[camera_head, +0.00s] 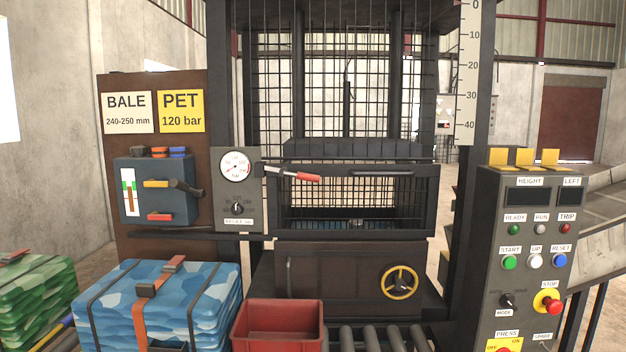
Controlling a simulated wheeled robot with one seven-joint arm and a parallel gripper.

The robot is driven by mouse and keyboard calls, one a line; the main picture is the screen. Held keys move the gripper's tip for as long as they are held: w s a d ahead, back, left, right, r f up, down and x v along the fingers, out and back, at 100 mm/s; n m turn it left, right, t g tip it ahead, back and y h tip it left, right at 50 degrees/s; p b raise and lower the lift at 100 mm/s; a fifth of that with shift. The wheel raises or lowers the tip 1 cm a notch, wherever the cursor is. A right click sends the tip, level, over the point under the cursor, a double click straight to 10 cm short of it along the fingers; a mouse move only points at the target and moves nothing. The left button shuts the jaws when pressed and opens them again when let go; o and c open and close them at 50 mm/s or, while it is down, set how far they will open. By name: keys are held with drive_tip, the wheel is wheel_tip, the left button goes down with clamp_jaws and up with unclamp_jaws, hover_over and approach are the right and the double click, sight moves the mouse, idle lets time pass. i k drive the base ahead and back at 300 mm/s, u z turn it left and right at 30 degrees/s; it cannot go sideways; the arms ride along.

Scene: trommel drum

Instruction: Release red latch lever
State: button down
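The red-handled latch lever (307,176) is at the left of the dark press door (361,171) in the head view. Its metal shaft runs from the left frame beside the gauge panel and slopes slightly down to the right. The red grip lies across the upper left of the mesh door. I cannot tell from this view whether the latch is engaged. My gripper is not visible in the frame.
A gauge panel (237,211) stands left of the lever. Below are a blue strapped bale (200,290), a red bin (279,322) and rollers (373,339). A yellow handwheel (399,283) is on the lower door. A button console (533,262) stands right.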

sight(284, 171)
drive_tip(key=k, duration=0.7)
drive_tip(key=u, duration=0.45)
drive_tip(key=i, duration=0.55)
drive_tip(key=u, duration=0.35)
drive_tip(key=i, duration=1.4)
drive_tip(key=z, duration=0.65)
